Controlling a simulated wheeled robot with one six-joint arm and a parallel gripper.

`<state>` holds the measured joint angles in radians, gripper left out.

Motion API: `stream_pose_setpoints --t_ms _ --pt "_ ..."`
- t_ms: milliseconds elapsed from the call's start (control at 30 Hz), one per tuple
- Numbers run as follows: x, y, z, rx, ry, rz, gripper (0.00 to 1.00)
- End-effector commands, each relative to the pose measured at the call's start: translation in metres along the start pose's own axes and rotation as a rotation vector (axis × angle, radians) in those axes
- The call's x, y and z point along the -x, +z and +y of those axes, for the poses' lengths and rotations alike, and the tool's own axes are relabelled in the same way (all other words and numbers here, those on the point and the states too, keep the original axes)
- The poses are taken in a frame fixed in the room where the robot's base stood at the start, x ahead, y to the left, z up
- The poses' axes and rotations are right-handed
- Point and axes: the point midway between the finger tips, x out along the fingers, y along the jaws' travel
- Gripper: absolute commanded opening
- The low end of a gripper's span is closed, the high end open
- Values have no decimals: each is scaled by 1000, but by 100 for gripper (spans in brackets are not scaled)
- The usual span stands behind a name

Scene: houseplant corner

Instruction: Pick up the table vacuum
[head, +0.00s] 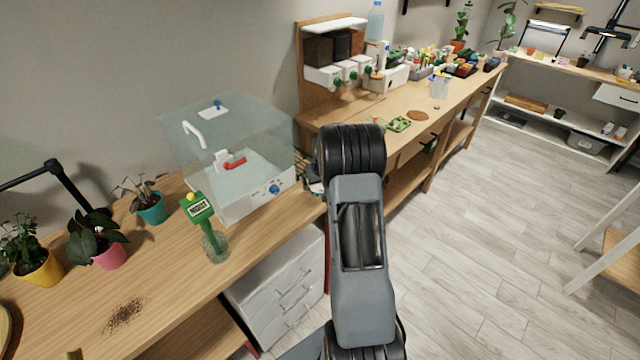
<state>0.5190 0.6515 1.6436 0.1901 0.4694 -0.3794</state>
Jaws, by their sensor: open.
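I cannot pick out a table vacuum for certain in the head view. A small pile of dark soil crumbs (124,315) lies on the wooden bench (190,300) at the lower left. My arm rises through the middle of the view, in front of the bench edge. The fingertips of my gripper do not show; the arm's upper joint hides what is behind it. Some small dark and grey parts just left of that joint are too small to tell.
A clear box (230,140) on a white base stands on the bench. Near it are a green moisture sign (198,208) in a glass (215,247) and potted plants in teal (152,212), pink (109,256) and yellow (42,271). White drawers (280,300) stand below.

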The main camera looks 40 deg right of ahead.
Motion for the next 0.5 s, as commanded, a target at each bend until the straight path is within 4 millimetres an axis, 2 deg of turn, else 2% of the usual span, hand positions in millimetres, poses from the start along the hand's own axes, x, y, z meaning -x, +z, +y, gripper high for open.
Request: stream_pose_setpoints --t_ms 200,500 --pt "-1 0 0 0 0 0 100" --pt "0 0 0 0 0 0 71"
